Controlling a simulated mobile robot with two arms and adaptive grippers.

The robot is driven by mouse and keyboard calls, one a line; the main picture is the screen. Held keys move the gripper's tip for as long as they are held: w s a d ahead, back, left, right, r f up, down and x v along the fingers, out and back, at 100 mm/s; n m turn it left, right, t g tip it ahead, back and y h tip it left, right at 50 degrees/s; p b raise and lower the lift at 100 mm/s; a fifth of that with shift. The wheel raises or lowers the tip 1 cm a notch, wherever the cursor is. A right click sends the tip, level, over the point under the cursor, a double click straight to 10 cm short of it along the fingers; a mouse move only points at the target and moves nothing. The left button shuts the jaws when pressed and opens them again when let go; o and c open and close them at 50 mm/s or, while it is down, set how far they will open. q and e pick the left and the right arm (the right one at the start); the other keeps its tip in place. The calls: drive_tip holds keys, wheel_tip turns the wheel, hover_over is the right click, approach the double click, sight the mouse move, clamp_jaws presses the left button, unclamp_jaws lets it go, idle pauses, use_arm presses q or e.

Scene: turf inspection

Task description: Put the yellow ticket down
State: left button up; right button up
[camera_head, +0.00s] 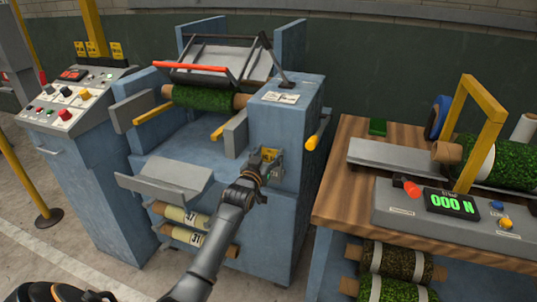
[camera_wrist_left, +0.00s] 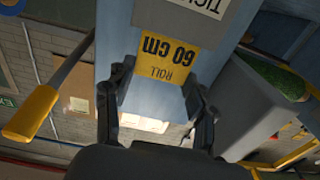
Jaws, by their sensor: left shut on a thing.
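The yellow ticket (camera_head: 270,153) is held at the right front of the blue machine (camera_head: 290,120). In the left wrist view the ticket (camera_wrist_left: 170,48) reads "60 cm" and "ROLL", upside down. My left gripper (camera_head: 262,166) is shut on the ticket, whose lower part lies between the fingers; the gripper also shows in the wrist view (camera_wrist_left: 156,88). The ticket is in front of the machine's blue face, just by a white label (camera_wrist_left: 205,5) with partly cut-off lettering. I cannot tell whether the ticket touches the face. My right gripper is not in view.
A yellow-handled lever (camera_head: 317,135) sticks out right of the ticket. A grey tray (camera_head: 165,180) juts out at the machine's front left. A wooden bench (camera_head: 335,200) with a display unit (camera_head: 450,205) and a turf roll (camera_head: 510,163) stands at the right. A control console (camera_head: 70,100) stands at the left.

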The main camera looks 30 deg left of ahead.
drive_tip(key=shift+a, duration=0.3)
use_arm(q)
drive_tip(key=o, duration=0.8)
drive_tip(key=shift+f, duration=0.15)
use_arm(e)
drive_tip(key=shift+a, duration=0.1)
use_arm(q)
drive_tip(key=shift+s+d, duration=0.15)
drive_tip(key=shift+s, duration=0.25)
drive_tip(key=v, duration=1.1)
drive_tip(key=shift+s, duration=0.1)
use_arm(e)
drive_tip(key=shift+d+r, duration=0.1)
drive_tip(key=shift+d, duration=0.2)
